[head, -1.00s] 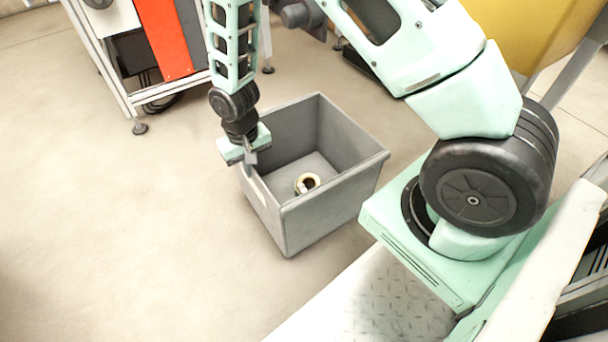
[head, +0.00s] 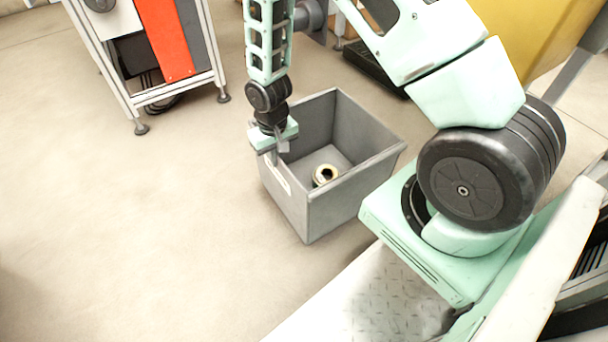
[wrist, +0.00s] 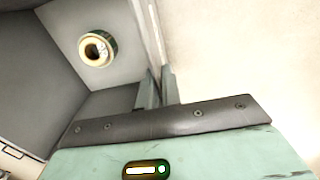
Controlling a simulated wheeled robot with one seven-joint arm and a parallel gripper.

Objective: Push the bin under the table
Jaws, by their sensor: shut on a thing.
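The grey open-topped bin (head: 335,206) stands upright on the floor, left of my arm's base in the head view. A tape reel (head: 325,175) lies inside on its bottom. My gripper (head: 279,148) is at the bin's left side, shut on the rim. In the wrist view the bin wall runs between the two fingers (wrist: 160,88), with the inside of the bin (wrist: 50,85) to the left and the reel (wrist: 97,48) in it. I cannot tell for sure which structure is the table.
A metal-framed stand (head: 180,92) with a red panel is at the upper left. A yellow surface (head: 520,40) is at the upper right, with a dark flat object (head: 372,68) on the floor behind the bin. The floor (head: 130,230) on the left is clear.

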